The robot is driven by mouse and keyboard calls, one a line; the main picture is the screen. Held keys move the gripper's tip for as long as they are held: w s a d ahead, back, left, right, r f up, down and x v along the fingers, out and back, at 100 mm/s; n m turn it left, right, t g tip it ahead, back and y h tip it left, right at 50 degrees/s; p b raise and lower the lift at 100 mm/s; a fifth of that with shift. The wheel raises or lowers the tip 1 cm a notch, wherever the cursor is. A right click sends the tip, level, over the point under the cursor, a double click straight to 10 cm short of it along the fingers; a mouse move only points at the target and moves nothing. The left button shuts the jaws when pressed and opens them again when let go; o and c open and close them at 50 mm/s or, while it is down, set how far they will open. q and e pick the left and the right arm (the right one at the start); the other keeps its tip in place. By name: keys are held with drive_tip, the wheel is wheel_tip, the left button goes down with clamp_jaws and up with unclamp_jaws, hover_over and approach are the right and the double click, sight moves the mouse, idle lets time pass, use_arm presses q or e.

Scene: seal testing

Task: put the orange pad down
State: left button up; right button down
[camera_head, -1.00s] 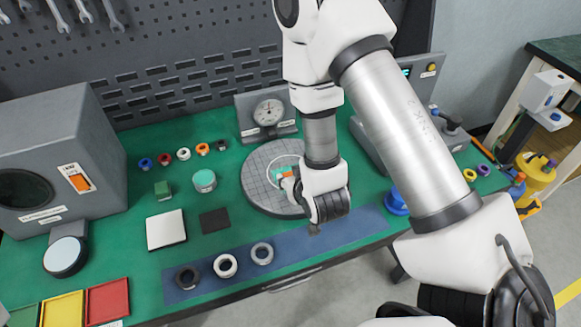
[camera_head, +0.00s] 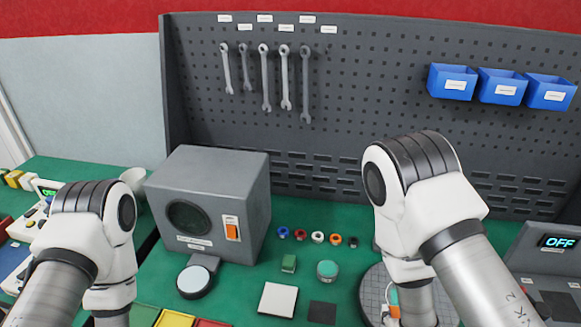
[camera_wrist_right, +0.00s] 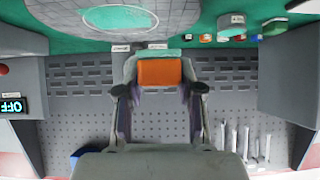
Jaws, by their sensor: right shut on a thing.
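The orange pad (camera_wrist_right: 160,73) is between the fingers of my right gripper (camera_wrist_right: 160,80) in the right wrist view, and the gripper is shut on it. In the head view a bit of the orange pad (camera_head: 393,297) shows at the bottom, beside my right forearm and over the round grey plate (camera_head: 371,292). The forearm hides most of the plate and the gripper. I cannot tell whether the pad touches the surface below. My left arm shows at the left of the head view, but its gripper is out of the picture.
A grey box with an orange switch (camera_head: 250,185) stands left of centre. A green block (camera_head: 289,263), a teal-topped cylinder (camera_head: 327,270), a white square (camera_head: 278,299), a dark square (camera_head: 322,312) and several small coloured rings lie between it and my right arm.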

drive_tip(key=w+a+n+y+b, duration=0.2)
drive_tip(key=w+a, duration=0.3)
drive_tip(key=w, duration=0.1)
drive_tip(key=shift+w, duration=0.35)
drive_tip(key=shift+a+f, duration=0.1)
idle(0.8)
